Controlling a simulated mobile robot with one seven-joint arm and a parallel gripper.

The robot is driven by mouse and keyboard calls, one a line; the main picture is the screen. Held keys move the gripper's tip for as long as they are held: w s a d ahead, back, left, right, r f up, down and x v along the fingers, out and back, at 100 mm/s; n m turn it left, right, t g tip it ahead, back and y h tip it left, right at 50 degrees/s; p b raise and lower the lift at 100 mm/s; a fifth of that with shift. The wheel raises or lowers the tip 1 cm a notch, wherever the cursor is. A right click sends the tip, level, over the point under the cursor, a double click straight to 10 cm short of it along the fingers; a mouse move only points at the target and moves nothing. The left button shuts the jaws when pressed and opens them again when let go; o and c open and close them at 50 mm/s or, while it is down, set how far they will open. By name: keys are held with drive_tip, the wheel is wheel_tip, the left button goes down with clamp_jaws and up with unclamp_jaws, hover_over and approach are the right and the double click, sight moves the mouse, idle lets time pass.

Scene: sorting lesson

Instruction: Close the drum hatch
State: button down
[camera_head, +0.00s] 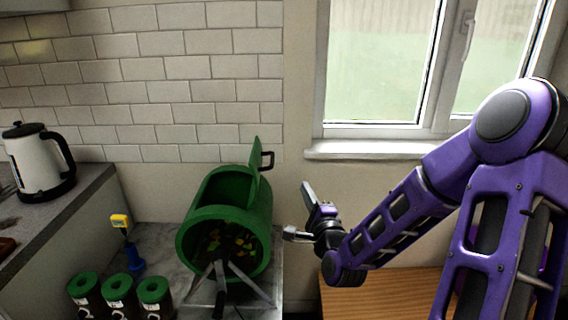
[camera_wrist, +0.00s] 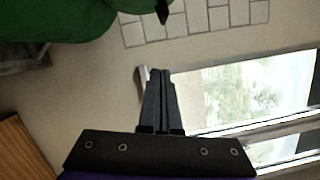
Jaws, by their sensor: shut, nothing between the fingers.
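The green drum (camera_head: 190,240) lies on its side on a stand, its round open end facing me with dark and yellowish scraps inside. Its hatch (camera_head: 256,153) stands up open at the drum's upper right, with a black handle (camera_head: 268,160) on its right side. My gripper (camera_head: 290,233) is shut and empty, to the right of the drum and lower than the hatch, touching neither. In the wrist view my shut fingers (camera_wrist: 161,73) point towards the wall. Green of the drum (camera_wrist: 60,20) fills the upper left there, and a black piece, likely the handle (camera_wrist: 162,12), shows at the top.
Several dark containers with green lids (camera_head: 118,286) stand at the lower left, near a blue and yellow tool (camera_head: 128,245). A white kettle (camera_head: 38,160) is on the left counter. A window sill (camera_head: 380,149) juts out behind my arm. A wooden surface (camera_head: 385,296) lies below it.

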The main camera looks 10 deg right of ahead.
drive_tip(key=w+a+r, duration=0.2)
drive_tip(key=w+a, duration=0.2)
drive_tip(key=w, duration=0.6)
drive_tip(key=shift+w+a, duration=0.2)
drive_tip(key=shift+w+r, duration=0.1)
